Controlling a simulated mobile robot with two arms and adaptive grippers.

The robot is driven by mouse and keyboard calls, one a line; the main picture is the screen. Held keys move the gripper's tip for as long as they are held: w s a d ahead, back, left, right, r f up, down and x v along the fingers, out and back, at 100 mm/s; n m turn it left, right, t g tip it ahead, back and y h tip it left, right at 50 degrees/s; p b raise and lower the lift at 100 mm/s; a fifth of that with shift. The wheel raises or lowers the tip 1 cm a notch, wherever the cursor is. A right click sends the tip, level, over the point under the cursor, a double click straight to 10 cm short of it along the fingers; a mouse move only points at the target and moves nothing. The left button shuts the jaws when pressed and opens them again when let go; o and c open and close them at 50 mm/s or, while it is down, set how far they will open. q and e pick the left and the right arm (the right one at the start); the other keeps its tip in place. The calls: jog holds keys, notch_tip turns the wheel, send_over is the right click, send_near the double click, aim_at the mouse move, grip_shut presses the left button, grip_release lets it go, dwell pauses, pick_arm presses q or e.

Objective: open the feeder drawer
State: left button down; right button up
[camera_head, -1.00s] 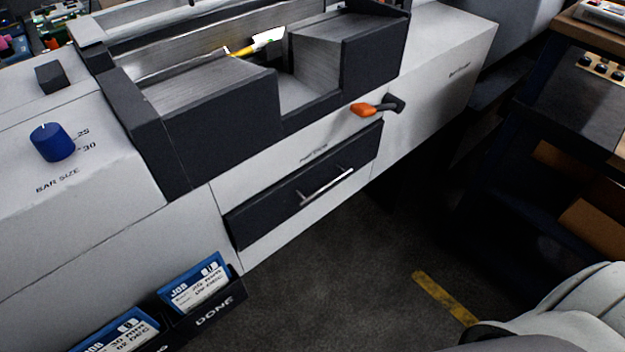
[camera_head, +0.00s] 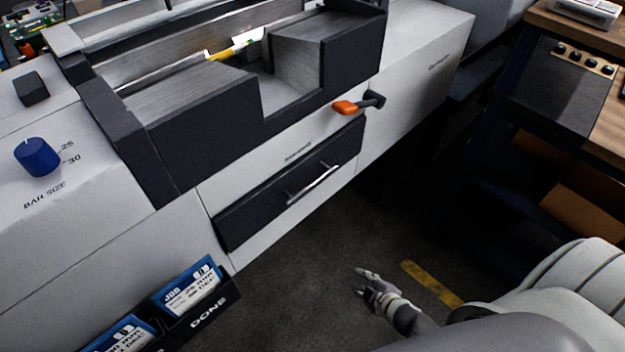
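The feeder drawer (camera_head: 240,217) has a dark front set in the white machine body, and it looks shut. A silver bar handle (camera_head: 314,185) runs along its front. My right gripper (camera_head: 364,281) is in the lower middle, over the floor, below and to the right of the drawer handle and apart from it. Its fingers are small in the picture, and I cannot tell how far they are spread. I see nothing held in it. My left gripper is not in view.
An orange-tipped lever (camera_head: 345,107) sticks out above the drawer's right end. A blue BAR SIZE knob (camera_head: 37,156) is at the left. A dark holder (camera_head: 207,317) with blue job cards stands at the lower left. Floor (camera_head: 300,290) before the drawer is clear.

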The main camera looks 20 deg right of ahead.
jog(key=w+r+n+t+y, duration=0.25)
jog(key=w+r+n, duration=0.4)
jog(key=r, duration=0.75)
jog(key=n+t+y+p, duration=0.2)
jog(key=n+t+y, duration=0.1)
jog(key=n, duration=0.2)
send_near(313, 182)
jog(key=shift+g, duration=0.25)
jog(key=x, duration=1)
jog(key=shift+f, duration=0.1)
jog(key=shift+c, duration=0.4)
grip_shut()
